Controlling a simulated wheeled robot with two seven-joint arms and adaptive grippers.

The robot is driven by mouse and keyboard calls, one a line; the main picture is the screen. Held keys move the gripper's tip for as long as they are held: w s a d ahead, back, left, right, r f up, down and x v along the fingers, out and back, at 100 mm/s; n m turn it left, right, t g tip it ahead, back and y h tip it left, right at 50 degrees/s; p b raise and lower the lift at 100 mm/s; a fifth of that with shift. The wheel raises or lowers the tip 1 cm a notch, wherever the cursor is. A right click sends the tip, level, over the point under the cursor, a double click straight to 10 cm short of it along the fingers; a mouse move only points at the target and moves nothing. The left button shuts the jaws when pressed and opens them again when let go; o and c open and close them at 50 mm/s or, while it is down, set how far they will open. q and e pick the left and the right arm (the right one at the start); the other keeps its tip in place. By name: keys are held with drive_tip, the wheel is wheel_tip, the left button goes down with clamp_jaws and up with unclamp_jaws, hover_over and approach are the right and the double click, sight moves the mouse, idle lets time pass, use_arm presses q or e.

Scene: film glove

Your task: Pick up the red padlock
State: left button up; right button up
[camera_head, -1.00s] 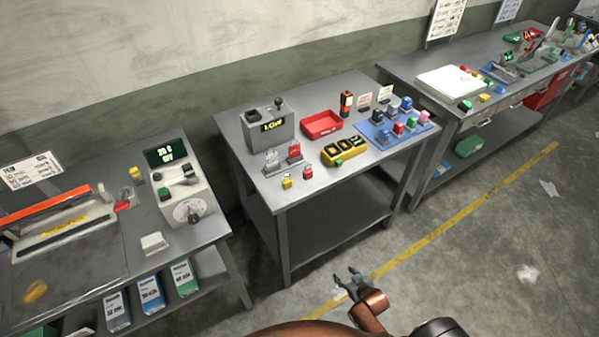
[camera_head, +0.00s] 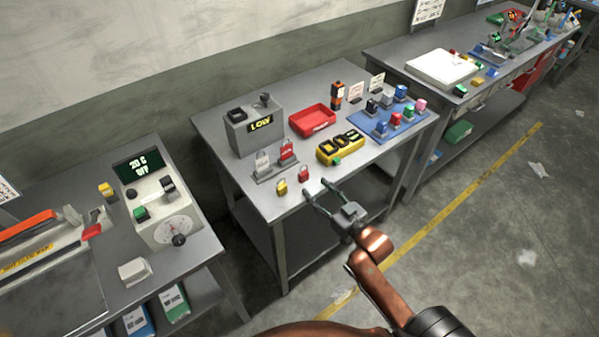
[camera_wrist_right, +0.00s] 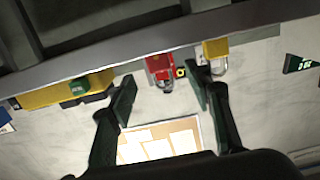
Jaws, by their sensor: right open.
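A small red padlock (camera_head: 304,174) lies near the front edge of the middle table (camera_head: 235,165). In the right wrist view the red padlock (camera_wrist_right: 160,68) shows between and beyond the fingertips, with its shackle in sight. My right gripper (camera_head: 318,187) is open and empty at the table's front edge, just short of the padlock. In the right wrist view its fingers (camera_wrist_right: 160,82) stand spread, apart from the padlock. My left gripper is in neither view.
A yellow padlock (camera_head: 282,187) lies just left of the red one. A rack with a grey and another red padlock (camera_head: 287,149) stands behind. A yellow-black device (camera_head: 340,148), red tray (camera_head: 313,119) and grey "LOW" box (camera_head: 245,135) also occupy the table.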

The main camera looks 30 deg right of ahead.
sight(305, 177)
drive_tip(key=w, duration=0.3)
drive_tip(key=shift+a+r, duration=0.2)
drive_tip(key=shift+r, duration=0.05)
drive_tip(key=w, duration=0.1)
drive_tip(key=w+b, duration=0.1)
drive_tip(key=w, duration=0.1)
drive_tip(key=w+f, duration=0.1)
drive_tip(key=w, duration=0.1)
drive_tip(key=shift+w+r, duration=0.1)
drive_tip(key=shift+c, duration=0.2)
drive_tip(key=c, duration=0.3)
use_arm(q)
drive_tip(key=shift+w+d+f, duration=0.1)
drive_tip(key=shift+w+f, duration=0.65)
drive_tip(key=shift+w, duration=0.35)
use_arm(e)
clamp_jaws()
drive_tip(key=shift+r, duration=0.1)
